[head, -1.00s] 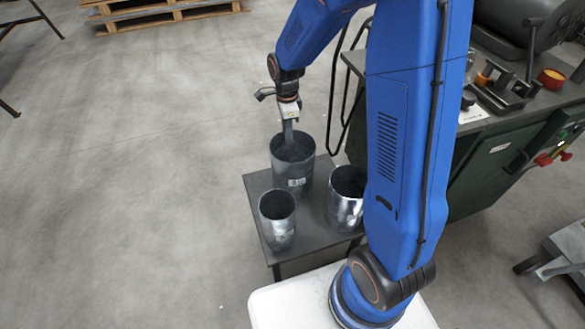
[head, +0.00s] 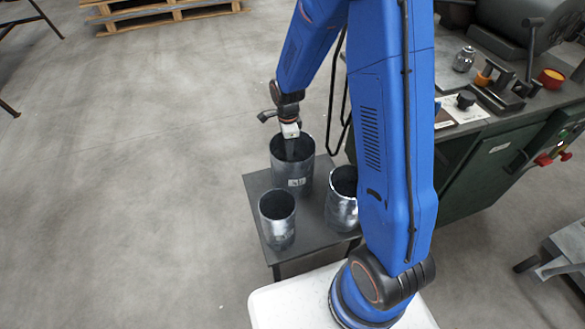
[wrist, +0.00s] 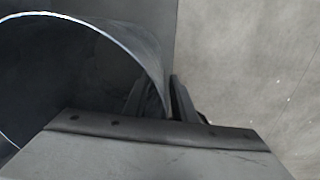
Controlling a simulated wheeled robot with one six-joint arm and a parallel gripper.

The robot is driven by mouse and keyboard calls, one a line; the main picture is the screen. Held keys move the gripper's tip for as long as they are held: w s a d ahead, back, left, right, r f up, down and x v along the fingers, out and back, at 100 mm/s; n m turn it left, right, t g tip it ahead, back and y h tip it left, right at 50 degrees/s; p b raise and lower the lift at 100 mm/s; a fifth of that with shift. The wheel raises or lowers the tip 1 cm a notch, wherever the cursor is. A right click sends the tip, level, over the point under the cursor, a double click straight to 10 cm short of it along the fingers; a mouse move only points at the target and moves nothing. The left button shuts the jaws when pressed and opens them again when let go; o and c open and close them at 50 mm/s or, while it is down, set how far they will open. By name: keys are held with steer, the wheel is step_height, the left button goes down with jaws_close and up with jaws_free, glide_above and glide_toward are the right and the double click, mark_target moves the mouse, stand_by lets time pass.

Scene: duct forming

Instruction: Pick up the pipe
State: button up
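Three grey metal pipes stand upright on a small dark table (head: 265,185). A shorter pipe (head: 277,220) is at front left, and another (head: 342,205) is at right, partly behind my arm. My gripper (head: 289,150) points down at the tall pipe's mouth. In the wrist view, my gripper (wrist: 160,92) is open, its fingers on either side of a pipe's wall (wrist: 140,45). The wall is nearer the right finger; contact is not clear.
A dark green workbench (head: 480,170) with a machine and small tools stands at the right. A wooden pallet (head: 160,14) lies at the far back.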

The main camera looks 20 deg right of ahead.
jaws_close()
stand_by(1.3)
